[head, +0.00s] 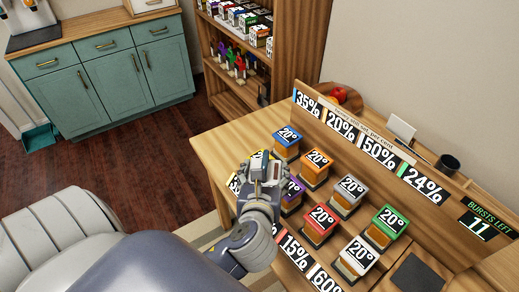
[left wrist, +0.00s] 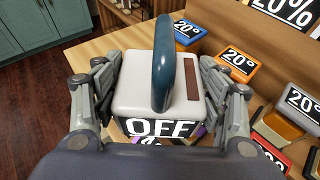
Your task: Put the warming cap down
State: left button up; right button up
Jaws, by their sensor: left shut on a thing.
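The warming cap (left wrist: 132,100) is a white box with a dark blue upright handle, a brown strip on top and "OFF" on its front. My left gripper (head: 266,168) is shut on it, with one finger on each side of the box in the left wrist view. The cap is over the left part of the wooden table (head: 222,147), among the coloured blocks. Bits of purple and yellow show below it. I cannot tell whether it touches anything underneath. My right gripper is in neither view.
Several coloured blocks marked "20°" stand in rows, including blue (head: 287,137), orange (head: 316,160), red (head: 320,217) and green (head: 389,219). A ledge with percent signs (head: 376,152) runs behind them. A dark square (head: 415,272) lies at the front right. A wooden shelf (head: 232,82) stands beyond.

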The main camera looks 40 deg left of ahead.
pick_arm(q)
jog(key=w+a, duration=0.4)
jog(key=w, duration=0.1)
jog(key=w+a+p, duration=0.1)
jog(key=w+a, duration=0.1)
jog(key=w, duration=0.1)
jog(key=shift+w+a+f, duration=0.1)
jog(key=shift+a+f, duration=0.1)
jog(key=shift+f, duration=0.15)
jog(key=shift+w+a+f, duration=0.15)
jog(key=shift+w+a, duration=0.25)
jog(key=shift+w, duration=0.1)
jog(key=shift+w+a, duration=0.35)
notch_tip(320, 180, down, 3)
jog(key=shift+f, duration=0.3)
jog(key=shift+d, duration=0.1)
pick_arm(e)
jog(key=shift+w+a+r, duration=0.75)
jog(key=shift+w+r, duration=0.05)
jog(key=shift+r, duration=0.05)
pick_arm(q)
jog(key=shift+f, duration=0.2)
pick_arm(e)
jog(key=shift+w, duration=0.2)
pick_arm(q)
jog(key=o, duration=1.3)
jog(key=shift+o, duration=0.2)
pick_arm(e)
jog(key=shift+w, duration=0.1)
